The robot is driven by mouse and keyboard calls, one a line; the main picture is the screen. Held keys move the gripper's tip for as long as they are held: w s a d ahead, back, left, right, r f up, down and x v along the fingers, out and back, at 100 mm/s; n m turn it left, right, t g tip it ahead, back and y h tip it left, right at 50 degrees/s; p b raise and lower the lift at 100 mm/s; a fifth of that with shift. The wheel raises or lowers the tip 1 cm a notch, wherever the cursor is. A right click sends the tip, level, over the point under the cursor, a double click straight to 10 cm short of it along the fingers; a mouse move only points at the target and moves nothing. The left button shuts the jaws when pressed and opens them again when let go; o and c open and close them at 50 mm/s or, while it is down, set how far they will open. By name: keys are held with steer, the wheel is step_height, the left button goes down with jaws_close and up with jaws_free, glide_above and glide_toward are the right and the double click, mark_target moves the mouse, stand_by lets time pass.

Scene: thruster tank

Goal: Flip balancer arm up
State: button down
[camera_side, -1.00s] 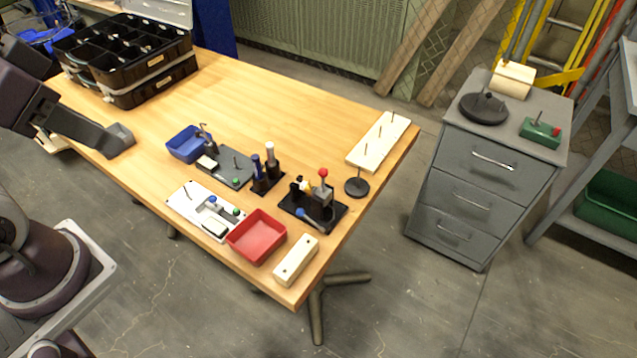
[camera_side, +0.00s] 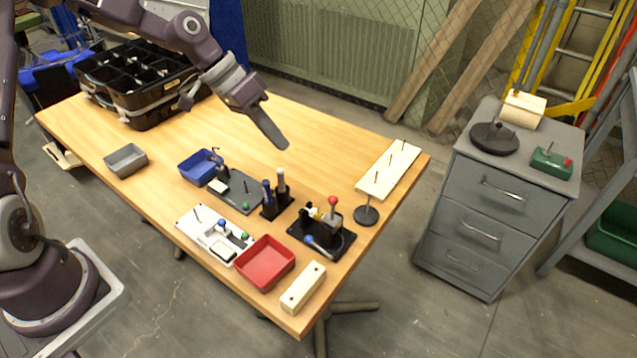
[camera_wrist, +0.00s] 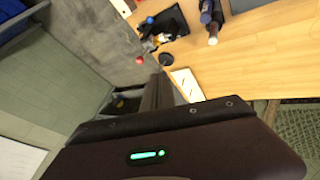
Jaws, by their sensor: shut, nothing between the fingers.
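I cannot tell for certain which part is the balancer arm. A black fixture (camera_side: 340,244) near the table's right edge carries a grey block, an upright red-knobbed lever (camera_side: 332,203) and a low blue-ended handle (camera_side: 311,240). The fixture (camera_wrist: 172,22) and red knob (camera_wrist: 139,60) also show in the wrist view. A grey plate (camera_side: 240,193) with a thin upright pin and a white plate (camera_side: 203,228) with small levers lie left of it. My gripper (camera_side: 280,141) is shut and empty, raised above the table behind these fixtures, touching none. Its dark fingers (camera_wrist: 157,92) show in the wrist view.
Black organizer cases (camera_side: 150,108) stand back left. The table's back middle is clear.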

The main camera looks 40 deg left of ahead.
steer(key=shift+f, duration=0.1)
glide_toward(332, 213)
steer(key=w+f, duration=0.2)
steer(key=w, duration=0.1)
steer(key=shift+s+d+f, duration=0.15)
steer(key=shift+d, duration=0.45)
steer(key=shift+d, duration=0.1)
